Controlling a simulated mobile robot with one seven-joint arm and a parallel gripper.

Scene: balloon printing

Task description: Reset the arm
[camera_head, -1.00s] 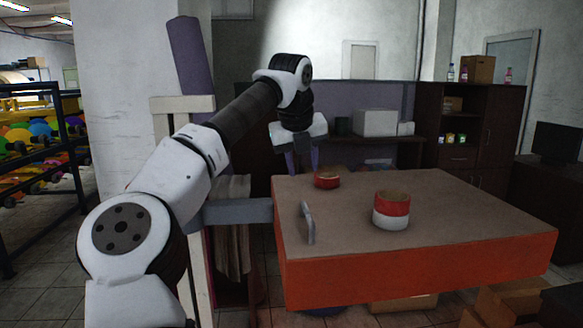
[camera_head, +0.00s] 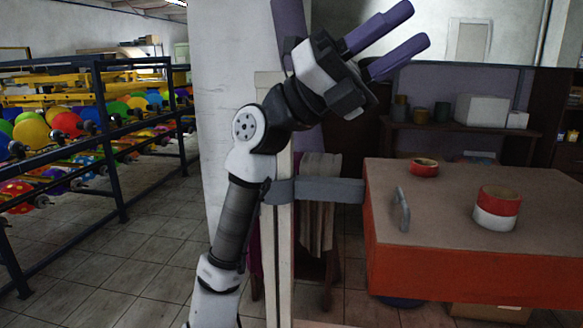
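My gripper (camera_head: 420,27) is raised at the top middle of the head view, above and to the left of the table. Its two purple fingers point up and to the right. They are spread apart with a clear gap, and nothing shows between them. My white and dark arm rises from the bottom of the picture and bends at the elbow.
An orange-sided table (camera_head: 440,262) with a brown top stands at right. A low red roll (camera_head: 424,167), a red and white roll (camera_head: 496,208) and a metal handle (camera_head: 401,209) are on it. A rack of colourful balloons (camera_head: 70,125) is at left. Tiled floor (camera_head: 130,250) lies open between.

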